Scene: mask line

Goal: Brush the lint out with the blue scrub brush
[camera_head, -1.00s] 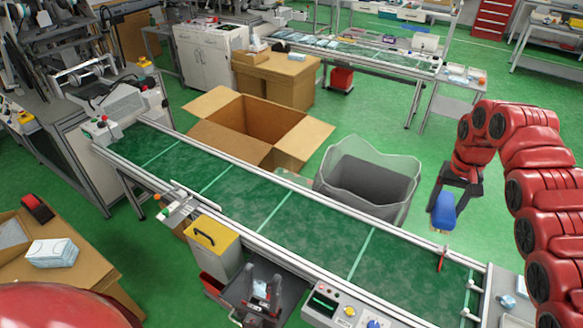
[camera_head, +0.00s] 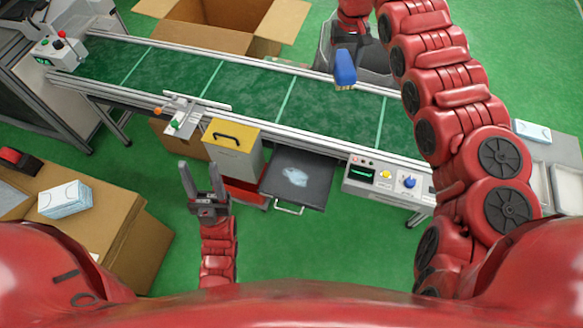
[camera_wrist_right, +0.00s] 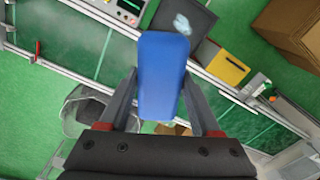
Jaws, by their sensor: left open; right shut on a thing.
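The blue scrub brush (camera_head: 345,67) is in my right gripper, above the far edge of the belt in the head view. It fills the middle of the right wrist view (camera_wrist_right: 162,75), between both fingers of my right gripper (camera_wrist_right: 160,92), which is shut on it. A dark open drawer tray (camera_head: 312,162) with a wire handle sticks out below the belt's near side. A pale patch of lint (camera_head: 296,177) lies in it; it also shows in the wrist view (camera_wrist_right: 182,24). My left gripper (camera_head: 201,168) is open and empty, left of the tray.
A green conveyor belt (camera_head: 240,84) runs across. A yellow-topped box (camera_head: 231,137) stands left of the tray, and a control panel (camera_head: 385,178) is right of it. Cardboard boxes stand at the left and beyond the belt; a grey bin is behind the brush.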

